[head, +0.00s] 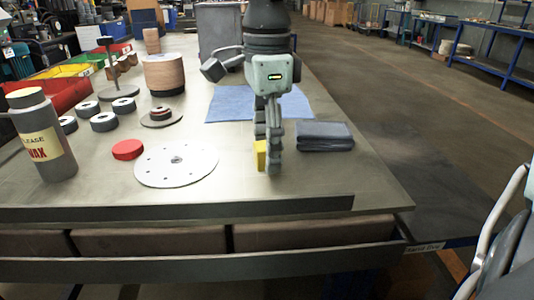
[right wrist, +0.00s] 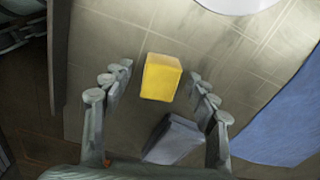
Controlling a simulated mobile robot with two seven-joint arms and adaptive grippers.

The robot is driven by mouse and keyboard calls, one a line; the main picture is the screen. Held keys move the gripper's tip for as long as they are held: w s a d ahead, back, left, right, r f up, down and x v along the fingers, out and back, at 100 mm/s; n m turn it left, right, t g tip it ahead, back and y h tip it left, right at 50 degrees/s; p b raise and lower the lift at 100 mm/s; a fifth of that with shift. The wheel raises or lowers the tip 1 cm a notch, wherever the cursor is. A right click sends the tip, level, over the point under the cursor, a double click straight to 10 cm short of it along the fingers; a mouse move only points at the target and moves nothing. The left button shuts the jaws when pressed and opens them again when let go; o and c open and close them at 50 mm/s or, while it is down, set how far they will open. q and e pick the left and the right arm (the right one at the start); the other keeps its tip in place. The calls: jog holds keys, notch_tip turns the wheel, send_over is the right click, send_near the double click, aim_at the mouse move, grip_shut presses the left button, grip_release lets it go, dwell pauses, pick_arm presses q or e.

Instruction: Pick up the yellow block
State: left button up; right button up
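The yellow block (head: 261,155) stands on the grey workbench near its front edge, just left of my right gripper and partly hidden by it. In the right wrist view the yellow block (right wrist: 161,78) sits between the two spread finger sets of my right gripper (right wrist: 160,72), with a gap visible on both sides. In the head view my right gripper (head: 273,165) points down at the bench, seen edge-on. It is open and holds nothing. My left gripper is not in view.
A folded grey cloth (head: 325,136) lies just right of my gripper, on the bench (head: 376,187). A blue cloth (head: 231,104) lies behind. A white disc (head: 176,166), red disc (head: 128,149) and wax bottle (head: 42,138) are left. Bench front right is clear.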

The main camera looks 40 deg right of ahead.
jog(key=c, duration=1)
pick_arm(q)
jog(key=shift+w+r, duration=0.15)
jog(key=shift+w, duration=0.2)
pick_arm(e)
jog(key=shift+r, duration=0.15)
jog(key=shift+r, duration=0.25)
pick_arm(q)
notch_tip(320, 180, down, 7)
jog(key=p, duration=0.2)
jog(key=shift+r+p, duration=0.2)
jog(key=shift+p, duration=0.2)
pick_arm(e)
jog(key=shift+r, duration=13.65)
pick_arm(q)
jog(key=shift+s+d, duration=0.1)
